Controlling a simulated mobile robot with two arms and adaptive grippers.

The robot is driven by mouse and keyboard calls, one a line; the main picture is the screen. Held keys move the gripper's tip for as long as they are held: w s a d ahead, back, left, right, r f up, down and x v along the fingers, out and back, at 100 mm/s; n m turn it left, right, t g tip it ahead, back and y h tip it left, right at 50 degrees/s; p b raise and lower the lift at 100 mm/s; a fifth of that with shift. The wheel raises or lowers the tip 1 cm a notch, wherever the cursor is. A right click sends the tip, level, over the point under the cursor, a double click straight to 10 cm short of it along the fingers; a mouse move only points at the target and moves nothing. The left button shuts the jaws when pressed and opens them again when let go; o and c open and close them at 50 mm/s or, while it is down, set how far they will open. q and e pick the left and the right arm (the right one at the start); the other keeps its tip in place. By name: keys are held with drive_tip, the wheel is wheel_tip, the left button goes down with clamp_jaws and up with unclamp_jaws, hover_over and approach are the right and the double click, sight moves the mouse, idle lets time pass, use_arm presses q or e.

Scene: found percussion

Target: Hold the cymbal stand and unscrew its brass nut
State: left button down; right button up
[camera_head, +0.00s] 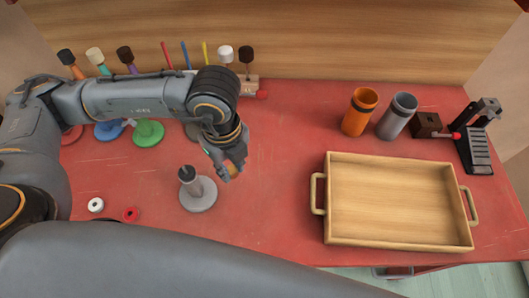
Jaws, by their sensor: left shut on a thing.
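The cymbal stand (199,195) is a grey round base with a short grey post and a dark tip. It stands on the red table at the front left of centre. My left gripper (230,174) is to the right of the post and a little farther back, apart from it. It is shut on a small brass-coloured piece (233,167), which looks like the brass nut and is partly hidden by the fingers. No nut shows on the post's top. My right gripper is not in view.
A wooden tray (331,236) with handles stands at the right. Behind it are an orange cup (359,112), a grey cup (397,117) and a black pedal device (475,140). Mallets stand along the back.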

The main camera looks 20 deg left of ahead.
use_arm(q)
drive_tip(key=shift+w+d, duration=0.1)
drive_tip(key=shift+w, duration=0.05)
drive_tip(key=w+d+f+p, duration=0.3)
drive_tip(key=w+d+f, duration=0.1)
drive_tip(key=w, duration=0.4)
drive_tip(key=p, duration=0.2)
hover_over(274, 164)
drive_tip(key=f, duration=0.4)
drive_tip(key=shift+s+a+f, duration=0.15)
drive_tip(key=shift+s+f, duration=0.2)
drive_tip(key=shift+s, duration=0.05)
drive_tip(key=shift+w+d+f, duration=0.25)
drive_tip(key=shift+w+f, duration=0.25)
drive_tip(key=shift+f, duration=0.2)
wheel_tip(274, 164, down, 2)
drive_tip(key=shift+f+p, duration=0.15)
drive_tip(key=shift+p, duration=0.55)
drive_tip(key=shift+f, duration=0.3)
